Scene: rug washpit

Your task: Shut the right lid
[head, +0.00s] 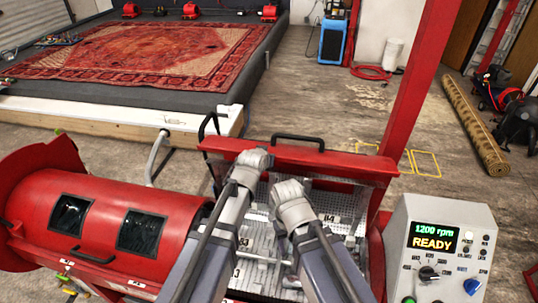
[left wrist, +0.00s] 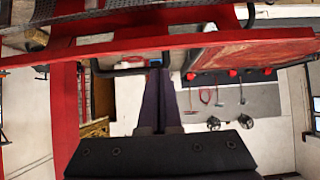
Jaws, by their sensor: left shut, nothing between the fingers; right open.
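The right lid (head: 340,160) is a red-edged panel that stands raised at the back of the machine's right half, with a black bar handle (head: 298,138) on its top edge. My left gripper (left wrist: 163,72) is shut and empty in the left wrist view, its fingertips close to a black handle bar (left wrist: 125,71) by a red edge (left wrist: 150,44). I cannot tell whether they touch. In the head view, my left wrist is just in front of the raised lid. My right gripper (head: 290,190) is open, slightly lower and right; its fingertips are hard to make out.
The red drum cover (head: 100,215) with two dark windows is at left. A grey control box (head: 437,250) reading "1200 rpm READY" stands at right, beside a red post (head: 410,80). A patterned rug (head: 165,50) lies behind on a platform. Open concrete floor lies beyond the lid.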

